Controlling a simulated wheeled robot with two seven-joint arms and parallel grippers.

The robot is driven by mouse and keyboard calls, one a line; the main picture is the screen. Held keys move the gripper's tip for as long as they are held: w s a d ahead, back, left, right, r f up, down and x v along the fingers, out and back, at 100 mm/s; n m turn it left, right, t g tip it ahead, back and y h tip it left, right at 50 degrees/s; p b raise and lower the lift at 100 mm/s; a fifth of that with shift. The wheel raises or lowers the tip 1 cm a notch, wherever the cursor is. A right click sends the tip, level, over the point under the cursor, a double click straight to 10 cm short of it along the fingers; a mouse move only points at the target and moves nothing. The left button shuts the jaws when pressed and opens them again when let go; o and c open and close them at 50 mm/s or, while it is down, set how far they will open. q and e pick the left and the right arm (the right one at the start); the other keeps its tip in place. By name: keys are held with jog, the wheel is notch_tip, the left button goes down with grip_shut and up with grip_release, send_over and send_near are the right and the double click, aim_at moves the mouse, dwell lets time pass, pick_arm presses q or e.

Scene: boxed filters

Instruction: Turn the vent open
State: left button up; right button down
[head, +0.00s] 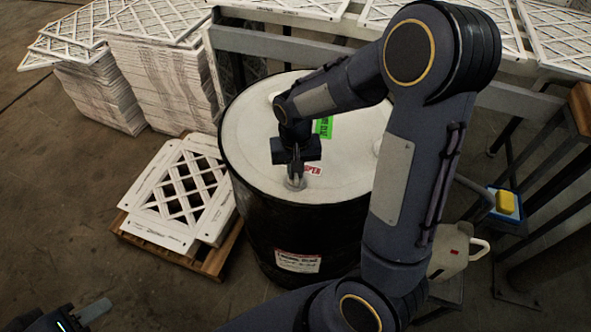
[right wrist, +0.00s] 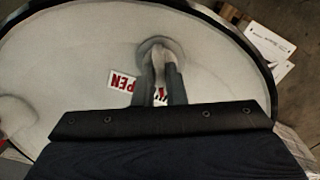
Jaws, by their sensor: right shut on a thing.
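The vent (right wrist: 157,46) is a pale fitting with a round base and a raised handle on the white lid of a black drum (head: 262,222), close to the lid's rim. My right gripper (right wrist: 164,84) points down and is shut on the vent's handle; it also shows in the head view (head: 295,176). The fingers hide part of the handle. A red-and-white label reading OPEN (right wrist: 122,81) lies on the lid beside the vent, partly covered by the fingers. My left gripper (head: 88,316) is at the bottom left corner, away from the drum, mostly out of frame.
A green label (head: 324,127) is on the lid behind the gripper. A pallet with white lattice-faced filters (head: 187,190) stands left of the drum. Tall filter stacks (head: 165,85) and a grey metal frame (head: 270,44) stand behind. A whitish jug (head: 452,252) is at right. Floor at left is clear.

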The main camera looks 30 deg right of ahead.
jog(key=m, duration=0.3)
jog(key=shift+m, duration=0.4)
jog(key=m, duration=0.3)
jog(key=shift+m, duration=0.3)
jog(key=m+p, duration=0.1)
jog(key=m, duration=0.2)
jog(key=shift+r+m, duration=0.1)
jog(key=shift+m, duration=0.2)
jog(key=shift+m+p, duration=0.85)
jog(key=shift+m, duration=1.05)
jog(key=c, duration=1.5)
grip_release()
